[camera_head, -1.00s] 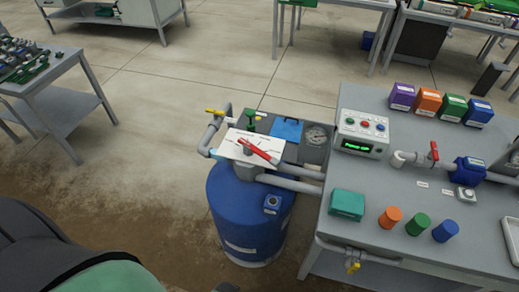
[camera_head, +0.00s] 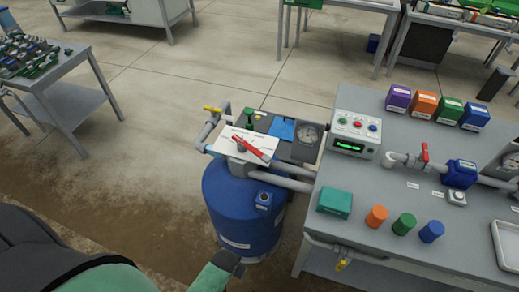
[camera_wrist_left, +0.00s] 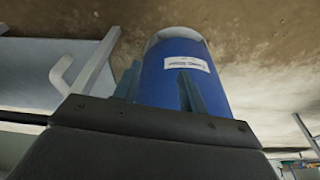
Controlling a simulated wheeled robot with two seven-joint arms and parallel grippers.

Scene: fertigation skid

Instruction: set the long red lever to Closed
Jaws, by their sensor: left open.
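The long red lever (camera_head: 248,147) lies across a white plate (camera_head: 262,139) on top of the blue tank (camera_head: 232,200). It slants from upper left down to lower right over the plate. Writing on the plate is too small to read. A part of my left arm, with a dark end, shows at the bottom in front of the tank, below the lever. In the left wrist view my left gripper (camera_wrist_left: 160,88) is open, its fingers apart and empty. The labelled tank (camera_wrist_left: 205,88) is behind them. My right gripper is not in view.
Grey pipes run to the bench (camera_head: 420,215) on the right, which holds a control box (camera_head: 355,138) and coloured cylinders. Floor left of the tank is clear.

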